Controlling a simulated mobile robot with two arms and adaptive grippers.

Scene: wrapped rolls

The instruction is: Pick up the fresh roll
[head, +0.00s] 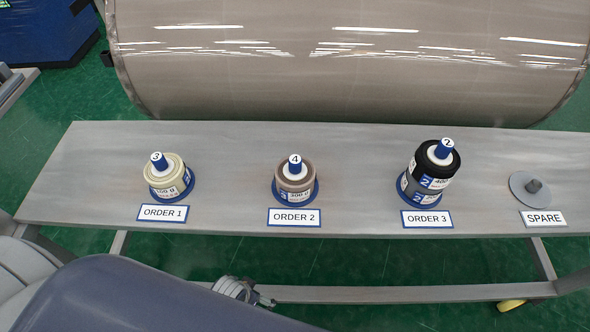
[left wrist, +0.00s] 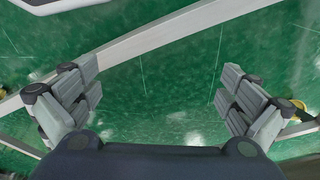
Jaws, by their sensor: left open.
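Three rolls stand upright on blue-rimmed holders on the grey bench (head: 90,165). A cream roll (head: 165,175) numbered 3 is behind the ORDER 1 plate. A brown roll (head: 295,177) numbered 4 is behind ORDER 2. A taller stack (head: 425,176) of grey and black rolls numbered 2 is behind ORDER 3. I cannot tell which roll is the fresh one. My left gripper shows in the left wrist view (left wrist: 165,100), open and empty, with floor and a bench rail below it. In the head view part of it (head: 240,290) shows at the bench's front edge. My right gripper is not in view.
A large wrapped cylinder (head: 350,60) lies behind the bench. The bench between the holders is clear. A lower rail (head: 400,294) runs along the front.

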